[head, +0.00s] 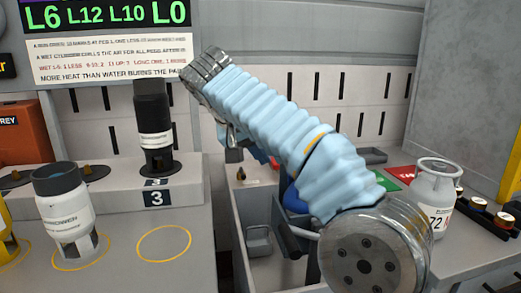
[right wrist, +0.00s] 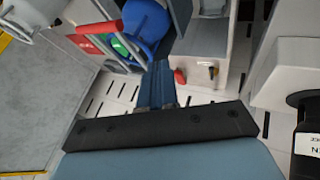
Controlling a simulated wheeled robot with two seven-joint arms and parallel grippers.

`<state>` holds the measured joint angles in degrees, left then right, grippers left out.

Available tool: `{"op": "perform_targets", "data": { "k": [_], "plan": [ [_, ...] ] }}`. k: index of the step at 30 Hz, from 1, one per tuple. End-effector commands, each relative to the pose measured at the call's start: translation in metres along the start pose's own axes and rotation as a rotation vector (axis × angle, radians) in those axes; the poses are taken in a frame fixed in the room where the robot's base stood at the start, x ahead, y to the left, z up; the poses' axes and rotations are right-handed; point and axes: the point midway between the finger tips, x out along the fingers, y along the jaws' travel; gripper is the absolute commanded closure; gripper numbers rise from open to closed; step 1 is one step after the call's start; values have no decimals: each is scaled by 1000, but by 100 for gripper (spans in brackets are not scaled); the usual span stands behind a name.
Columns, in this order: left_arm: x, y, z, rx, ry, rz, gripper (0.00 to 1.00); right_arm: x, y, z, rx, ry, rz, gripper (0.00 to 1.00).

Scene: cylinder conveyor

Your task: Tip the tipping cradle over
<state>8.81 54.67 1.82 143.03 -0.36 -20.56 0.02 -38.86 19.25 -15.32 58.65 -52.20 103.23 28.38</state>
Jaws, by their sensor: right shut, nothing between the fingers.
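What looks like the tipping cradle shows only in part behind my right arm in the head view, as a blue curved body (head: 295,200) above a grey trough. In the right wrist view a rounded blue body (right wrist: 148,20) sits at the top, beside a red-ended grey bar (right wrist: 95,28). My right gripper (right wrist: 158,85) is shut and empty, its blue fingers pointing toward the blue body; I cannot tell whether they touch. My left gripper is not in view.
A black-topped cylinder (head: 153,125) stands on the raised stand marked 3. A white cylinder (head: 65,210) stands on the left grey table, near an empty yellow ring (head: 164,243). A grey-white cylinder (head: 433,190) stands at the right. A small grey bin (head: 259,240) lies below.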

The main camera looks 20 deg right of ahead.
Motion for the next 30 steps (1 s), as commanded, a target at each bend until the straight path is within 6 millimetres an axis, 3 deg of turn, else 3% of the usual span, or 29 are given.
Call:
{"op": "perform_targets", "data": {
  "k": [1, 8, 16, 30],
  "plan": [
    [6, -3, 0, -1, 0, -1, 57, 15, -1, 2, 1, -3, 1, 100],
    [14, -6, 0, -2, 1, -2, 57, 62, -1, 2, 0, -4, 0, 100],
    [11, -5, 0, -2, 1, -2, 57, 75, 30, 0, 2, -1, -2, 100],
    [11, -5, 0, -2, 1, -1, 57, 78, 35, 0, 0, -1, -2, 100]
  ]
}}
